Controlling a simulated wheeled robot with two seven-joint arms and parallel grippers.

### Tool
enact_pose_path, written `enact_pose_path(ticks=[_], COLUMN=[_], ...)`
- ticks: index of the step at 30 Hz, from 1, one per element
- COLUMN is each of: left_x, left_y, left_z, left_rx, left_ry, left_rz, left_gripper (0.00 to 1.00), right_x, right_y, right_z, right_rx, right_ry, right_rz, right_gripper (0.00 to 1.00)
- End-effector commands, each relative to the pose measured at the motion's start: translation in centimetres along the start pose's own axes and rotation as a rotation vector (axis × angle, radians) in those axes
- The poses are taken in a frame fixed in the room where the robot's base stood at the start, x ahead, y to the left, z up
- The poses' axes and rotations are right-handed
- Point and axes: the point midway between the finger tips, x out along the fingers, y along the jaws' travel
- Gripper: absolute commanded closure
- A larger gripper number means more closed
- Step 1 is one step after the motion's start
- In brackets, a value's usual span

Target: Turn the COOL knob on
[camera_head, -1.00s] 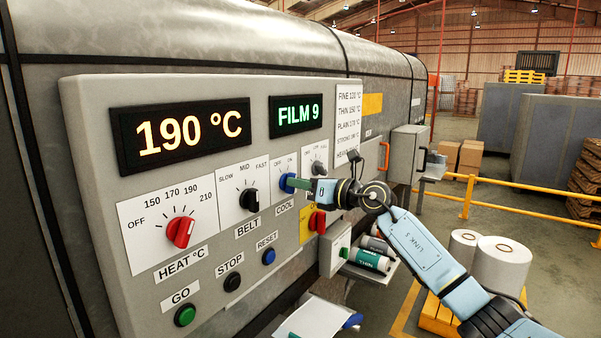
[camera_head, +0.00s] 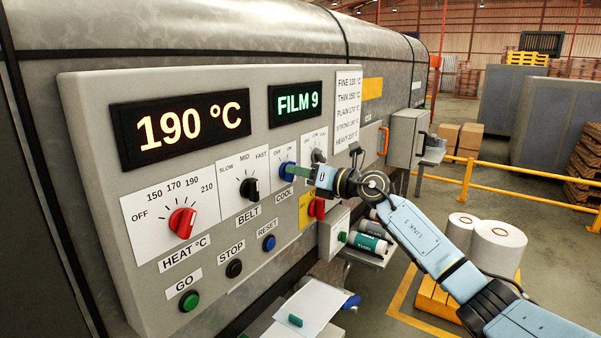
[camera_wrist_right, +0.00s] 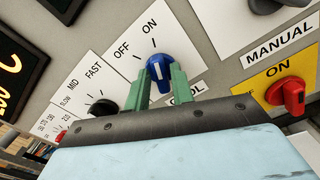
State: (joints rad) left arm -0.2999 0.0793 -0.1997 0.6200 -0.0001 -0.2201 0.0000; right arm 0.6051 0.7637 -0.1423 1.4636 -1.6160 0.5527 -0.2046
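The blue COOL knob (camera_head: 286,171) is on the grey control panel, under OFF and ON marks and above the COOL label. It shows close up in the wrist view (camera_wrist_right: 159,69), its white pointer line facing roughly up toward the marks; I cannot tell exactly which mark it meets. My right gripper (camera_head: 298,173) is at the knob. In the wrist view its two green fingers (camera_wrist_right: 160,78) are apart, one on each side of the knob; firm contact does not show. My left gripper is not in view.
The black BELT knob (camera_head: 250,189) is left of the COOL knob. A red knob (camera_head: 317,208) on a yellow plate and another dark selector (camera_head: 318,156) are close to my right gripper. A yellow rail (camera_head: 500,184) stands on the right.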

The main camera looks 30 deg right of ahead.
Motion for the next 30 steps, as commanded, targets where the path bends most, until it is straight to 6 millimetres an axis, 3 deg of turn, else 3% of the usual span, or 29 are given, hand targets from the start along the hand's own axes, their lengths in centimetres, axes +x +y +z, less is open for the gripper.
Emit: enact_pose_path(ticks=[3, 14, 30], left_x=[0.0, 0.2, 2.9], left_y=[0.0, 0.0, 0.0], left_z=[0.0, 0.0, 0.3], left_rx=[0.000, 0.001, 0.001], left_ry=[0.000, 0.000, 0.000], left_rz=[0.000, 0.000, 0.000], left_gripper=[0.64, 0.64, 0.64], right_x=[0.0, -0.6, -9.6], right_y=[0.0, -0.1, -0.2], right_z=[0.0, -0.1, -0.4], right_rx=[-0.001, -0.004, -0.002], right_ry=[0.000, 0.001, 0.005], right_rz=[0.000, -0.002, -0.003], right_gripper=[0.64, 0.64, 0.64])
